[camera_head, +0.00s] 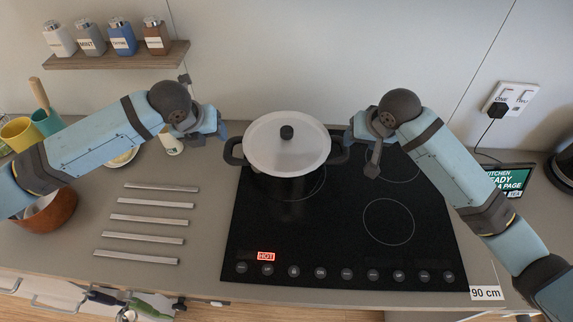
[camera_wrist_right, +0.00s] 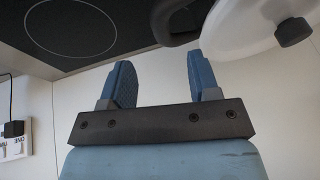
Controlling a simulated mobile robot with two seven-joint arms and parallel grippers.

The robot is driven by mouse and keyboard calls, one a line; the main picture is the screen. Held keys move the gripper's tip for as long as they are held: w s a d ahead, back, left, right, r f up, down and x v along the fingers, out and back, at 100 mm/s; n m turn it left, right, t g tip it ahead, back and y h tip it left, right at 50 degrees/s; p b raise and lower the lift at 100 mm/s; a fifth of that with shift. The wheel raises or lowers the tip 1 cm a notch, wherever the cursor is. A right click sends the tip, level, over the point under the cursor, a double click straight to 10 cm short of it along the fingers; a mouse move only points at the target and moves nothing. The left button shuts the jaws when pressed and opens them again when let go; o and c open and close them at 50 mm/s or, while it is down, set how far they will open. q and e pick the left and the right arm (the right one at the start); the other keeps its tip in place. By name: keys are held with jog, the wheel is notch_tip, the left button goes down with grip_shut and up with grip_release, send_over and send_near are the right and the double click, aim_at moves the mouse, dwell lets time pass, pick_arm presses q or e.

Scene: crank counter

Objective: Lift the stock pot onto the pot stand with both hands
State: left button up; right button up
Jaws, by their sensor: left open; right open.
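The stock pot (camera_head: 287,147), with a pale lid and a black knob, stands on the back left of the black cooktop. Its dark loop handles stick out left (camera_head: 233,151) and right (camera_head: 340,152). My left gripper (camera_head: 219,131) is open just left of the left handle, apart from it. My right gripper (camera_head: 362,150) is open just right of the right handle. In the right wrist view the open fingers (camera_wrist_right: 162,82) are empty, with the right handle (camera_wrist_right: 180,22) just beyond them. Several parallel metal bars (camera_head: 149,221), seemingly the pot stand, lie on the counter at left.
The cooktop (camera_head: 330,255) shows a red "HOT" sign (camera_head: 266,257). A copper bowl (camera_head: 50,212), cups (camera_head: 20,133) and a plate (camera_head: 122,157) are at left. A tablet (camera_head: 508,180) and socket (camera_head: 512,98) are at right. A jar shelf (camera_head: 115,56) hangs at upper left.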

aim_at(226, 147)
pick_arm(q)
jog(key=x, duration=1.2)
pick_arm(e)
jog(key=x, duration=1.2)
pick_arm(q)
jog(key=shift+c, duration=0.3)
pick_arm(e)
jog(key=shift+c, duration=0.2)
pick_arm(q)
grip_shut()
pick_arm(e)
grip_shut()
pick_arm(q)
jog(key=shift+w+r, duration=0.1)
pick_arm(e)
jog(key=shift+w+r, duration=0.15)
